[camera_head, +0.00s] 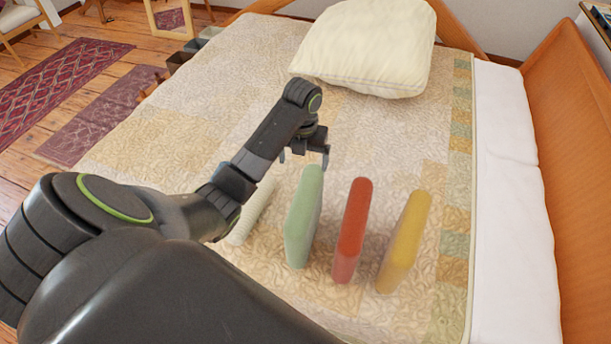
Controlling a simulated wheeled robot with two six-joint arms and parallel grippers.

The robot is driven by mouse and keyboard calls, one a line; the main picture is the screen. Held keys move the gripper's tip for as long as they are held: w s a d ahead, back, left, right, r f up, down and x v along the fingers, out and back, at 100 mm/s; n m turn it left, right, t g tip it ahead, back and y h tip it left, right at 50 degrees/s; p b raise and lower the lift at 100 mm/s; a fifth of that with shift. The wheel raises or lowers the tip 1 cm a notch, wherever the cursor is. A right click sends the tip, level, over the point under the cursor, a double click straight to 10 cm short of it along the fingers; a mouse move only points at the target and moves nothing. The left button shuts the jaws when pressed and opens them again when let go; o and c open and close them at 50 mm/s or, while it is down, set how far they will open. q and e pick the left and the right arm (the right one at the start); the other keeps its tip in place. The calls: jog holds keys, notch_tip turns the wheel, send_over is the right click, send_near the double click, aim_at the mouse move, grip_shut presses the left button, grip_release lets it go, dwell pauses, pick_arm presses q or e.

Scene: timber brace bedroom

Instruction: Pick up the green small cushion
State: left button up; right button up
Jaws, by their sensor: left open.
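The green small cushion (304,217) stands on edge on the quilted bed, just left of a red cushion. My left arm comes in from the left and reaches over the bed. My left gripper (305,158) is open, with its fingers pointing down, and appears at the far top end of the green cushion. I see nothing between its fingers, and I cannot tell whether it touches the cushion. My right gripper is not in view.
A red cushion (352,230) and a yellow cushion (404,242) stand to the right of the green one. A pale cushion (252,210) is partly hidden behind my left arm. A large cream pillow (368,48) lies farther back. The quilt (400,135) between is clear. A wooden board (570,150) edges the right.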

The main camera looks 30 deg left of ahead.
aim_at(305, 193)
pick_arm(q)
notch_tip(305, 193, down, 12)
jog(key=b, duration=1.2)
jog(key=shift+w+f+b, duration=0.15)
jog(key=shift+f+b, duration=0.25)
jog(key=shift+f, duration=0.15)
jog(key=f+p, duration=0.1)
jog(key=f, duration=0.2)
jog(key=shift+w, duration=0.2)
jog(key=shift+f, duration=0.6)
jog(key=shift+r, duration=0.1)
jog(key=c, duration=1.7)
jog(key=shift+w, duration=0.1)
jog(key=shift+c, duration=0.2)
